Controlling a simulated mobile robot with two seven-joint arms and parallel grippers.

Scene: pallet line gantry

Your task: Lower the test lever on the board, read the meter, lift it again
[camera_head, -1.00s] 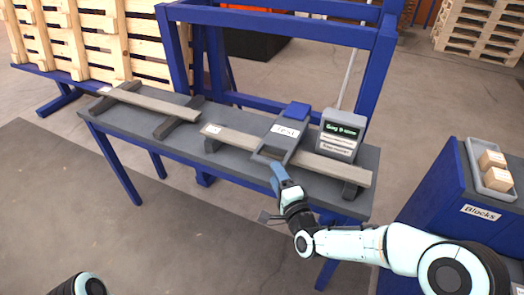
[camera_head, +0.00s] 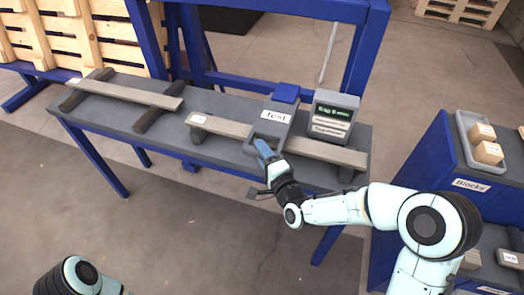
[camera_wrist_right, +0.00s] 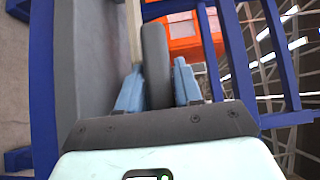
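The grey test unit (camera_head: 272,118), with a blue block on top and a "test" label, stands on the board (camera_head: 325,151). Its grey lever frame (camera_head: 250,145) reaches towards the front edge. My right gripper (camera_head: 261,148) is at the lever's front bar. In the right wrist view the dark bar (camera_wrist_right: 156,65) lies between the blue fingers of my right gripper (camera_wrist_right: 158,88); they look spread around it with narrow gaps, and contact is not clear. The meter (camera_head: 333,115) stands behind the board with a lit green display, too small to read. My left gripper is out of view.
The grey bench (camera_head: 215,165) has a blue gantry frame (camera_head: 368,48) behind it. Another board (camera_head: 130,94) lies on supports at the left. A blue cabinet (camera_head: 430,160) with a tray (camera_head: 466,130) of wooden blocks stands right. Wooden pallets (camera_head: 90,40) stand at the back left.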

